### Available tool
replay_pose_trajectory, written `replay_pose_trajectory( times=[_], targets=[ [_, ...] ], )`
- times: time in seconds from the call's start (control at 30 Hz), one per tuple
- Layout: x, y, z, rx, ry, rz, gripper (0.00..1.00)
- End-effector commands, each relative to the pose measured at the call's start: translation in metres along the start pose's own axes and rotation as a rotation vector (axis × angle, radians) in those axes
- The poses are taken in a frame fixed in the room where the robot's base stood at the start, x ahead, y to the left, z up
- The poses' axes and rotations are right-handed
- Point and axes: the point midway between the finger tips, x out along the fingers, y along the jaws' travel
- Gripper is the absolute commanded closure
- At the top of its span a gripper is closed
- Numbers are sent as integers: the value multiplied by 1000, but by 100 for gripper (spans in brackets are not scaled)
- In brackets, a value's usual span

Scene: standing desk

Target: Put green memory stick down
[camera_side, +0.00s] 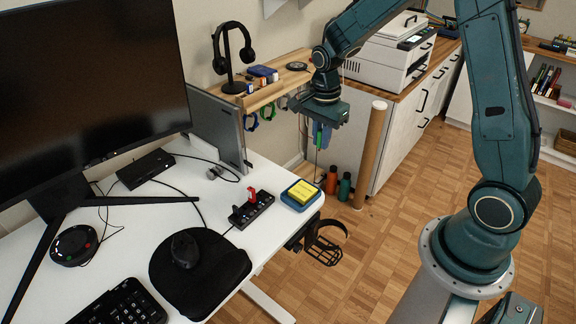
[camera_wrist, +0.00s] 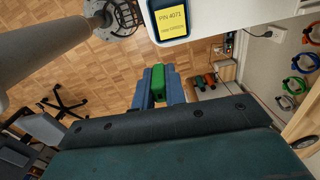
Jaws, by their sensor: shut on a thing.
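The green memory stick (camera_wrist: 158,85) shows between the two blue fingers of my gripper (camera_wrist: 158,72) in the wrist view. My gripper is shut on it. In the side view my gripper (camera_side: 321,137) points down in the air, beyond the desk's far right corner and in front of the wooden shelf. A blue tray (camera_side: 291,203) with a yellow note (camera_side: 302,191) lies on the white desk's right corner. The tray (camera_wrist: 154,32) also shows in the wrist view, where the note (camera_wrist: 173,19) reads PIN 4071.
A black hub (camera_side: 250,210) with a red stick (camera_side: 252,195) stands left of the tray. A wooden shelf (camera_side: 272,93) carries headphones (camera_side: 233,50) and small items. A cardboard tube (camera_side: 371,150) and bottles (camera_side: 344,187) stand on the floor. White desktop (camera_side: 255,175) is bare behind the hub.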

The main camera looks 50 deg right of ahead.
Motion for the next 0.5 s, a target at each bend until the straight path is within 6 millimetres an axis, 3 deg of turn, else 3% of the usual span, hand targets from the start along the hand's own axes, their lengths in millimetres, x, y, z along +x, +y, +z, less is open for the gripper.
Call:
replay_pose_trajectory(
  times=[0.5],
  targets=[
    [95,1,0,-1,-1,5,100]
  ],
)
